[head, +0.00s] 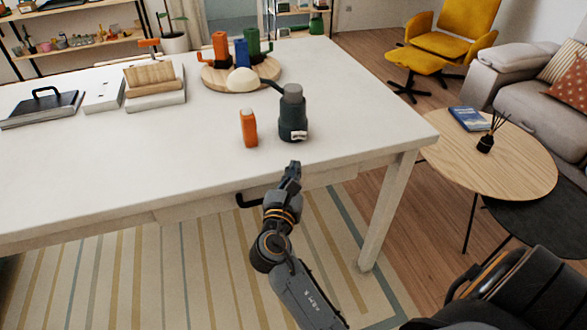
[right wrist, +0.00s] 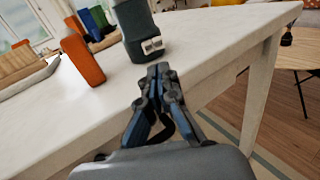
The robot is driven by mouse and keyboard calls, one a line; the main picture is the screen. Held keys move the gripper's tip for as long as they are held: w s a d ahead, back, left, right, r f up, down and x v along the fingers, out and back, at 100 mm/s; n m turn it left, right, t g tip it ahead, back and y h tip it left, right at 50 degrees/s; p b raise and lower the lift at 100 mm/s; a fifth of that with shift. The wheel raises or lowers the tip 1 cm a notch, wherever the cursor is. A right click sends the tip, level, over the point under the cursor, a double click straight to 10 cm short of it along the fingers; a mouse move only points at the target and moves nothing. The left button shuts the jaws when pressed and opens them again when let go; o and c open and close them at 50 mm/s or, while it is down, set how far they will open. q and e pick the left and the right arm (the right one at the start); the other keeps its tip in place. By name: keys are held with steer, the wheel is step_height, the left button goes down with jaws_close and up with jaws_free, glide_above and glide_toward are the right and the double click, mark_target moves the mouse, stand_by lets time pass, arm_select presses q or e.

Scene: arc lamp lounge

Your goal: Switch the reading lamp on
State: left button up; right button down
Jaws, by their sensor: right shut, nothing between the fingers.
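The reading lamp (head: 292,115) has a dark grey cylindrical base near the front edge of the white table, with a thin dark arm leading to a cream dome shade (head: 242,80). A small white switch (head: 300,135) sits low on the base's near side; it also shows in the right wrist view (right wrist: 152,45). I cannot tell whether the lamp is lit. My right gripper (head: 294,166) is shut and empty, in front of the table edge, just short of the switch. In the right wrist view the shut fingertips (right wrist: 160,70) point at the lamp base (right wrist: 134,25). My left gripper is out of view.
An orange bottle (head: 248,128) stands left of the lamp base. Behind is a round wooden board (head: 212,82) with coloured objects. Left are a wooden-topped box (head: 150,75), a white box (head: 103,95) and a black-handled case (head: 42,108). A drawer handle (head: 245,201) juts out below the table edge.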

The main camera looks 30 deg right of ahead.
mark_target(305, 137)
steer(key=p+x, duration=0.1)
steer(key=x, duration=0.9)
steer(key=shift+w+d, duration=0.25)
steer(key=shift+d, duration=0.1)
steer(key=shift+w+d+r+p, duration=0.1)
steer(key=shift+d+r+p, duration=0.05)
steer(key=shift+p, duration=0.4)
steer(key=n+t+y+p, duration=0.1)
steer(key=d+n+t+y+p, duration=0.1)
steer(key=shift+w+r+y+p, duration=0.1)
steer(key=shift+y+p, duration=0.2)
steer(key=shift+d+n+t+y+p, duration=0.1)
steer(key=shift+n+t+y+p, duration=0.45)
steer(key=shift+n+y, duration=0.35)
steer(key=shift+d+f+n+t+y, duration=0.1)
steer(key=shift+n+t+y, duration=0.15)
steer(key=shift+y, duration=0.25)
steer(key=shift+f+n+t+y, duration=0.15)
steer(key=shift+n+y, duration=0.1)
steer(key=shift+y, duration=0.25)
steer(key=shift+f, duration=0.1)
